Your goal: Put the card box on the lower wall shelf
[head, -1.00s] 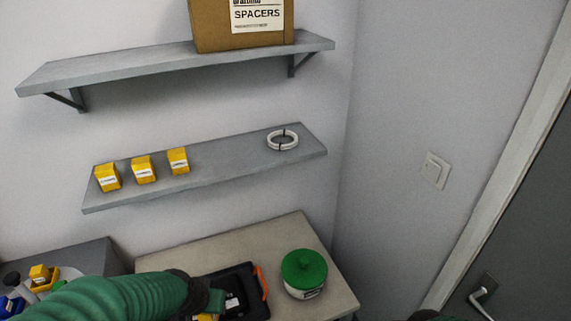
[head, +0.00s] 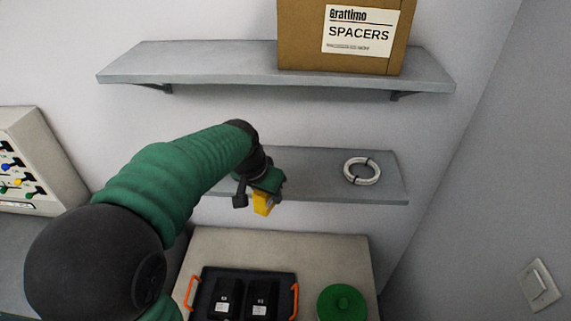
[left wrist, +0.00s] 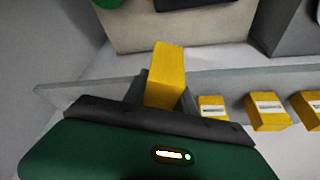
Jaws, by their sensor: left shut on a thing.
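My left gripper (head: 262,191) is shut on a yellow card box (head: 263,204), held in front of the lower wall shelf (head: 316,178), near its front edge. In the left wrist view the held yellow box (left wrist: 165,70) sticks out past the dark fingers, over the shelf edge (left wrist: 75,92) in the picture; I cannot tell whether it touches. Three similar yellow boxes (left wrist: 265,111) stand on the shelf to the right in that view; my arm hides them in the head view. My right gripper is not in view.
A white ring (head: 362,171) lies toward the shelf's right end, with bare shelf to its left. The upper shelf (head: 190,65) carries a big SPACERS carton (head: 300,35). Below, a table (head: 215,246) holds a black tray (head: 204,288) and a green-lidded tub (head: 342,303).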

